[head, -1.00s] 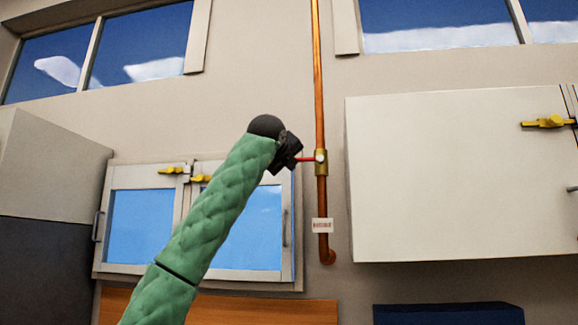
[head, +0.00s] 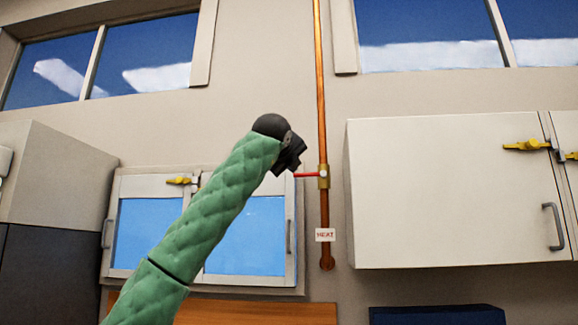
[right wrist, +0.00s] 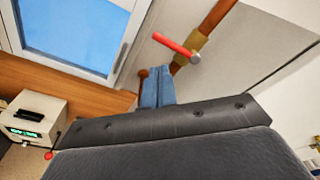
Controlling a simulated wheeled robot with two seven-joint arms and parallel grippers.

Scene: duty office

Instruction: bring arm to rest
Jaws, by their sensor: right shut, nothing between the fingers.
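My right arm, with a green padded sleeve (head: 215,205), reaches up from the lower left in the head view. Its dark wrist end (head: 290,152) is beside a red-handled valve (head: 323,177) on a copper pipe; the fingers are hidden there. In the right wrist view the two blue fingers of my right gripper (right wrist: 157,76) are shut together and empty. The red valve handle (right wrist: 174,46) is above and right of the fingertips, with a visible gap in the picture. My left gripper is not in view.
A white wall cabinet (head: 450,195) is to the right and a glass-fronted cabinet (head: 245,240) is behind the arm. A grey cabinet (head: 60,175) stands at the left. A white device (right wrist: 35,115) with a green display is low in the wrist view.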

